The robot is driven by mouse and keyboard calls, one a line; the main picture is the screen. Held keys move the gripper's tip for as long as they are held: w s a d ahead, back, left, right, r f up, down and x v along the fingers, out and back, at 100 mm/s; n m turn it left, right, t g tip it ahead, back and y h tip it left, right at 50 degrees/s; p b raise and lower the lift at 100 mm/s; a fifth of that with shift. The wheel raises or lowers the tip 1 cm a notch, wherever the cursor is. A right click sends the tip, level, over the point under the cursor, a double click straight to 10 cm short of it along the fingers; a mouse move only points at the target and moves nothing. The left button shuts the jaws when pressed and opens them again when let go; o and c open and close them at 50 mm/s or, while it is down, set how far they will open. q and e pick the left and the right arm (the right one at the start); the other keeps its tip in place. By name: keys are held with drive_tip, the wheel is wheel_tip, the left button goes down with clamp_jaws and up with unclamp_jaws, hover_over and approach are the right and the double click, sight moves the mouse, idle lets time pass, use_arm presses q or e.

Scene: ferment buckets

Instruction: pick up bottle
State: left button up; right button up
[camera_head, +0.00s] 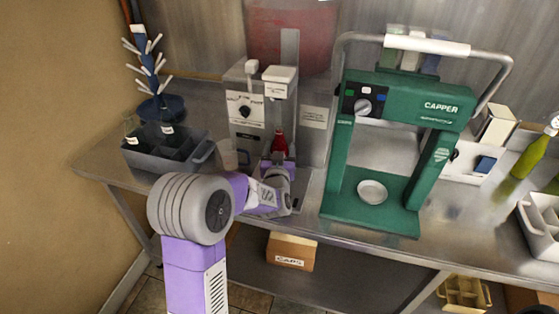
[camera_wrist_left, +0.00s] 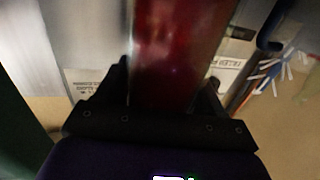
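The red bottle (camera_head: 280,142) stands upright at the filling machine, with its lower part hidden by my left gripper. My left gripper (camera_head: 278,172) is in front of the machine at the bottle. In the left wrist view the bottle (camera_wrist_left: 178,50) fills the space between the two dark fingers of my left gripper (camera_wrist_left: 166,88). The fingers lie close along both of its sides and look shut on it; the view is dark and blurred. My right gripper is in neither view. A green bottle (camera_head: 530,155) leans at the far right.
The filling machine (camera_head: 245,115) stands close behind my left gripper. The green capper (camera_head: 370,205) is right of it. A grey divided crate (camera_head: 150,158) and a drying rack (camera_head: 150,70) are at the left. A clear cup (camera_head: 228,153) stands near the gripper.

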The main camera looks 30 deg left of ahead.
use_arm(q)
drive_tip(key=c, duration=0.7)
drive_tip(key=shift+r, duration=0.1)
